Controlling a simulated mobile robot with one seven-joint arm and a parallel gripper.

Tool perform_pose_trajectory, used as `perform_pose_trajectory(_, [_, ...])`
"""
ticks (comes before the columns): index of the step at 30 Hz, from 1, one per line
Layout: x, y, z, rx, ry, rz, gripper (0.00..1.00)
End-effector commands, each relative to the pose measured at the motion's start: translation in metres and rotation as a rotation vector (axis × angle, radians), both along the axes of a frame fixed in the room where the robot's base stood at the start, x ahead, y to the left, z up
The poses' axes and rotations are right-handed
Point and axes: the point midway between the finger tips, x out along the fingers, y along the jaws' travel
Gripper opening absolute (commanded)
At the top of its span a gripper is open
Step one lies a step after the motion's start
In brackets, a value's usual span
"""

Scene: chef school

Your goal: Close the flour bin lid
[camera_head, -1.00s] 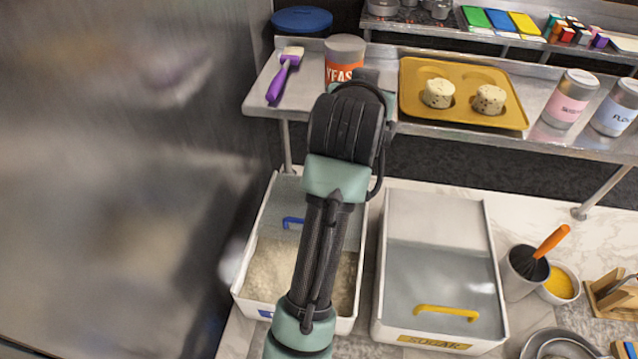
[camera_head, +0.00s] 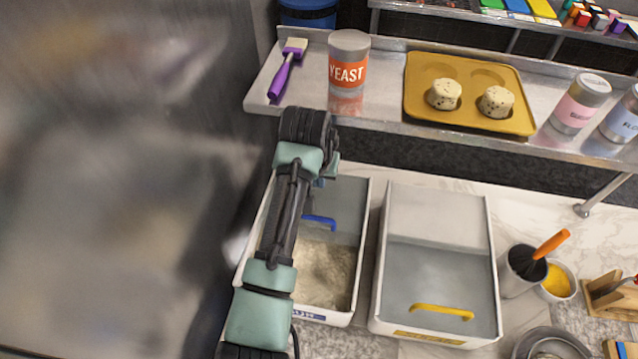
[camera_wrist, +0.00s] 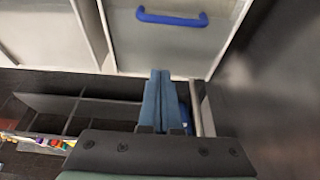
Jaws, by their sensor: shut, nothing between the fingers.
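The flour bin (camera_head: 345,318) is the left white bin on the counter, with a blue label at its front. Its front half is open and shows pale flour (camera_head: 325,272). Its clear grey lid (camera_head: 347,200) lies over the back half, with a blue handle (camera_head: 320,221) near the lid's front edge. The handle also shows in the wrist view (camera_wrist: 172,19). My gripper (camera_wrist: 159,72) is shut and empty, its blue fingers just beyond the lid's back edge, on the far side from the handle. In the head view my arm mostly hides it. I cannot tell whether it touches the lid.
A sugar bin (camera_head: 382,325) with a yellow handle stands close on the right. A metal shelf (camera_head: 390,118) above holds a yeast can (camera_head: 348,62), a brush (camera_head: 288,68) and a muffin tray (camera_head: 468,120). A large metal surface (camera_head: 120,200) fills the left side.

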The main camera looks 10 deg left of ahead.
Motion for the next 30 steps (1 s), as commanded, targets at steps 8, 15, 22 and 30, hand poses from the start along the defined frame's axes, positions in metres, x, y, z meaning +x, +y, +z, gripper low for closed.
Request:
perform_pose_trajectory(8, [0.012,0.000,-0.037,0.002,-0.002,-0.002,0.00])
perform_pose_trajectory(15, [0.021,0.000,-0.061,0.001,-0.004,-0.001,0.00])
perform_pose_trajectory(22, [0.030,0.000,-0.085,0.003,-0.003,-0.001,0.00])
perform_pose_trajectory(30, [0.002,0.000,-0.085,-0.001,-0.002,0.001,0.00])
